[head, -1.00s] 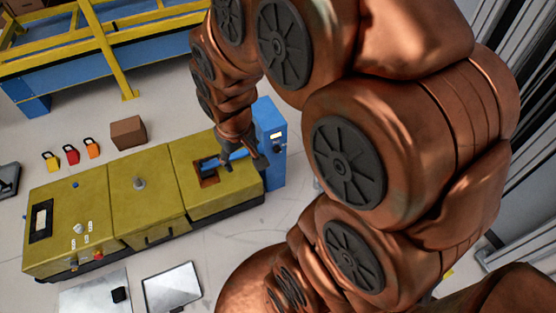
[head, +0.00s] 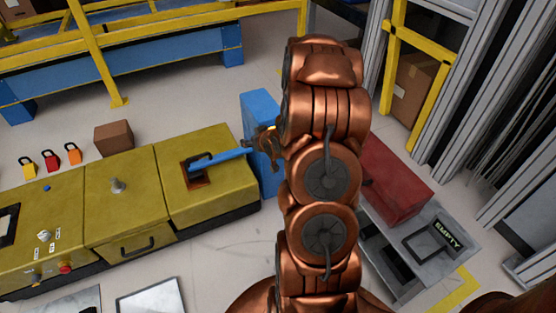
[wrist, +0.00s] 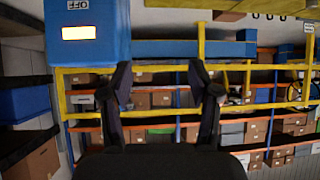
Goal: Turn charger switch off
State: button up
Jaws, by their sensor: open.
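The blue charger box (head: 262,108) stands at the right end of the yellow dashboard module. In the wrist view the blue box (wrist: 85,50) fills the upper left, with a lit yellow window (wrist: 78,32) and an "OFF" label (wrist: 78,4) at the top edge. I cannot make out the switch itself. My gripper (wrist: 163,80) is open and empty, its fingers to the right of and below the box. In the head view my gripper (head: 268,137) is by the front of the box, partly hidden by my arm. I cannot tell whether it touches.
A blue bar (head: 218,160) sticks up at a slant from a recess in the yellow module (head: 120,190). A brown box (head: 114,136) and several padlocks (head: 50,160) lie behind the module. A red box (head: 395,180) stands on a grey bench at right.

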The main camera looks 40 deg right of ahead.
jog(key=s+d+f+m+t+h+b, duration=0.2)
jog(key=s+d+f+t+b, duration=0.1)
jog(key=d+f+b, duration=0.4)
jog(key=s+d+f+m+t+h+b, duration=0.2)
jog(key=d+f+m+t+b, duration=0.15)
jog(key=f, duration=0.55)
jog(key=b+x, duration=0.3)
jog(key=x, duration=0.4)
jog(key=shift+n+g, duration=0.35)
jog(key=shift+w+d, duration=0.1)
jog(key=shift+d, duration=0.05)
jog(key=shift+c, duration=0.2)
